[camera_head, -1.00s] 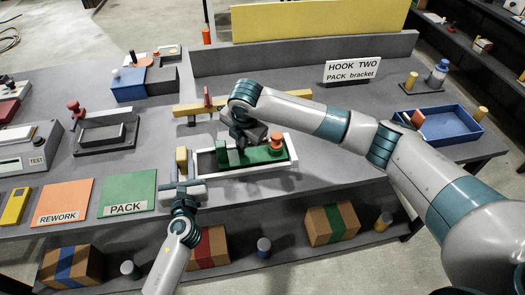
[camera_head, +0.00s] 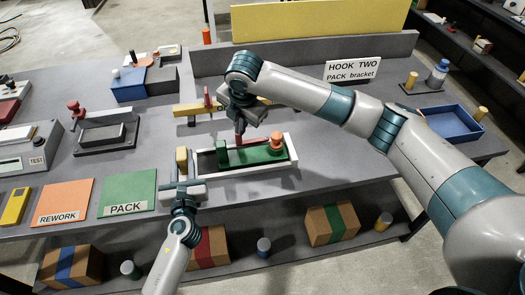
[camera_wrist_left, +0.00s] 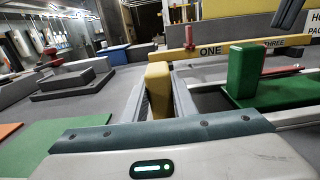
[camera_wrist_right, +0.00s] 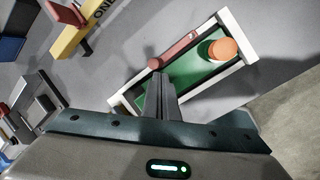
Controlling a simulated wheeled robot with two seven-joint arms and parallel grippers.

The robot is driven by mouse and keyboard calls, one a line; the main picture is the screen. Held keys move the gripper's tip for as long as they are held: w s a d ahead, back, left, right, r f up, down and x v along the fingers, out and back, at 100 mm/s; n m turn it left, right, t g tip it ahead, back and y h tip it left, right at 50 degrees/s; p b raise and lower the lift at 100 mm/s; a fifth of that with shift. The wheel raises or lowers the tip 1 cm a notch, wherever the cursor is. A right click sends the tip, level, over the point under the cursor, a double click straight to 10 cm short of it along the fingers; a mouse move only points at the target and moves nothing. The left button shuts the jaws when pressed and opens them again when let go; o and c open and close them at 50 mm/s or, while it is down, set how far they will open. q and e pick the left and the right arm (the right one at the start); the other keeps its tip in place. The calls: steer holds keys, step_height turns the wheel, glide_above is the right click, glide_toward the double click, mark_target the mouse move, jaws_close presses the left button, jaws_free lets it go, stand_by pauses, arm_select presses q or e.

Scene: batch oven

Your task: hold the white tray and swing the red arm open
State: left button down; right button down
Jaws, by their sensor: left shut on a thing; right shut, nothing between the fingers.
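The white tray (camera_head: 293,150) lies on the grey bench with a green block fixture (camera_head: 250,155) and an orange knob (camera_head: 277,138) in it. The red arm (camera_wrist_right: 180,47) is a bar along the tray's far long side, with a round red end near my right fingers. It also shows in the left wrist view (camera_wrist_left: 280,72). My left gripper (camera_head: 182,178) is shut on the yellow handle (camera_wrist_left: 158,90) at the tray's left end. My right gripper (camera_head: 240,137) is shut and empty above the tray's far side, close to the red arm. Contact cannot be told.
A yellow rail (camera_head: 187,109) marked ONE and THREE, with a red upright piece, lies behind the tray. Green PACK (camera_head: 128,188) and orange REWORK (camera_head: 63,198) mats lie left. A blue bin (camera_head: 440,123) stands right. The bench right of the tray is clear.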

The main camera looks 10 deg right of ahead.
arm_select(q)
steer(key=shift+f, duration=0.1)
stand_by(0.3)
steer(key=c, duration=1.4)
jaws_free()
steer(key=shift+o, duration=0.2)
steer(key=s, duration=1.2)
